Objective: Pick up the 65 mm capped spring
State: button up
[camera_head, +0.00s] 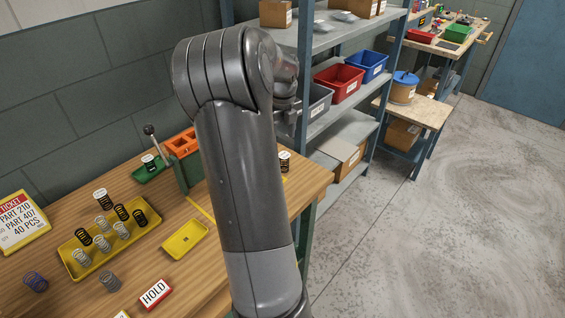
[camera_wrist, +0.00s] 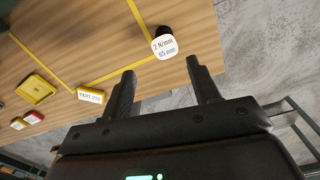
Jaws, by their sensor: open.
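The capped spring marked 2 N/mm, 65 mm (camera_wrist: 164,44) stands on the wooden bench in the wrist view. Its white cap faces the camera and dark coils show behind it. In the head view a white-capped spring (camera_head: 284,160) stands near the bench's right end, just right of my arm; its label is too small to read there. My gripper (camera_wrist: 161,68) is open and empty. The labelled cap appears between and just beyond the two fingertips, apart from them. In the head view my arm hides most of the gripper.
A yellow tray (camera_head: 87,274) with several springs and a small yellow tray (camera_head: 185,240) are on the bench. Another capped spring (camera_head: 149,160) is in a green tray by an orange-topped fixture (camera_head: 180,146). A shelf unit (camera_head: 336,121) with bins stands beyond the bench's right end.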

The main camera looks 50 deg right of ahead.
aim_at(284, 155)
jog(key=shift+s+d+f, duration=0.15)
jog(key=shift+d+f, duration=0.15)
jog(key=shift+d, duration=0.1)
jog(key=shift+m, duration=0.3)
notch_tip(284, 155, down, 11)
jog(key=shift+r, duration=0.2)
jog(key=shift+c, duration=0.6)
jog(key=c, duration=0.9)
jog(key=shift+c, duration=0.2)
jog(key=shift+r, duration=0.15)
